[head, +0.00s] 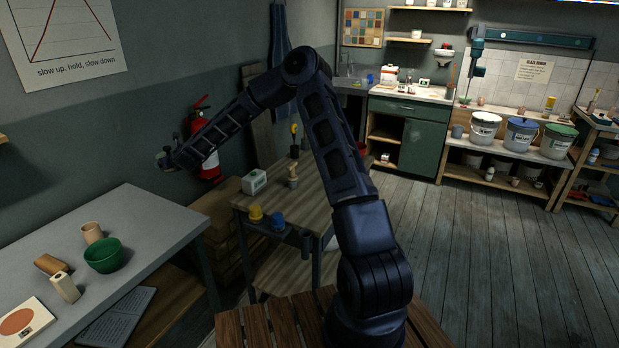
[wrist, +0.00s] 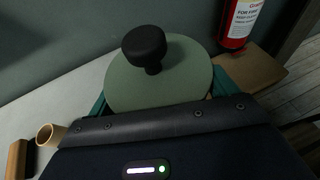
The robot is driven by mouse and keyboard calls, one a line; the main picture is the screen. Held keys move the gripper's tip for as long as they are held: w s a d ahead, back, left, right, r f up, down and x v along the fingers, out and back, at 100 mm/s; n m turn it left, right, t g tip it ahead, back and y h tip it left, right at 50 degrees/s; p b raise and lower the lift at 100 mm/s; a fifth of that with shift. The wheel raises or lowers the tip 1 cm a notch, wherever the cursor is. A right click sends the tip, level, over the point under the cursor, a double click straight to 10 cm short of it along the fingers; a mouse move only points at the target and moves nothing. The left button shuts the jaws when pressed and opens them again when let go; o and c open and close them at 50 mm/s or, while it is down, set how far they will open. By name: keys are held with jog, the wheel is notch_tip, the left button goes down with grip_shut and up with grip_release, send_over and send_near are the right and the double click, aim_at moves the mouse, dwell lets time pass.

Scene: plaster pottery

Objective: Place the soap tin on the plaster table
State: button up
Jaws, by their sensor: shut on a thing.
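My gripper (head: 166,160) is raised at the far end of my arm, above the back right part of the pale grey table (head: 160,218). I take this as the plaster table. In the wrist view, a round grey-green tin with a black knob (wrist: 145,45) sits between teal parts at either side. It looks like the soap tin (wrist: 185,82), and my gripper is shut on it. The tin's lower part is hidden by the gripper body. In the head view the held thing is small and its shape is unclear.
A fire extinguisher (head: 205,150) hangs close behind my gripper.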

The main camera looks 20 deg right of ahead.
jog(key=w+d+f+n+y, duration=0.1)
jog(key=w+d, duration=0.2)
jog(key=d, duration=0.4)
jog(key=w+d, duration=0.4)
jog(key=d, duration=0.3)
notch_tip(320, 180, up, 5)
jog(key=n+g+y, duration=0.4)
send_over(307, 173)
notch_tip(307, 173, down, 20)
jog(key=shift+r, duration=0.25)
jog(key=shift+f, duration=0.1)
jog(key=o, duration=1.8)
